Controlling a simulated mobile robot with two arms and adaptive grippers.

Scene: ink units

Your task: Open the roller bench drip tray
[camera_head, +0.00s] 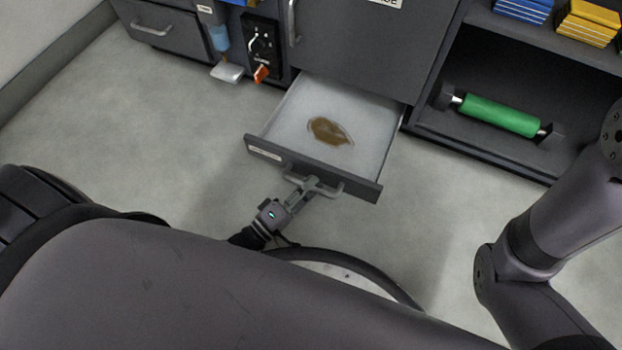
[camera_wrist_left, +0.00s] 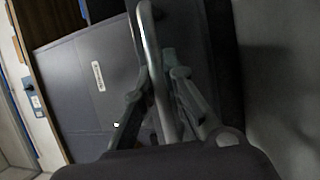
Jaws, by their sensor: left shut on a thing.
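The drip tray (camera_head: 285,115) is a shallow drawer with a pale inside and a dark front, pulled well out from the bottom of the dark bench. A brown stain (camera_head: 328,131) lies on its floor. My left gripper (camera_head: 305,188) is at the tray's front, shut on the grey bar handle (camera_head: 325,189). In the left wrist view the handle (camera_wrist_left: 152,62) runs between the two fingers of the gripper (camera_wrist_left: 165,95). My right arm shows at the right of the head view, but its gripper is out of view.
A green roller (camera_head: 500,115) lies in the open bay on the right, under blue boxes (camera_head: 524,9) and yellow boxes (camera_head: 588,22). A control panel with an orange part (camera_head: 261,74) is left of the tray. Bare floor surrounds the tray.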

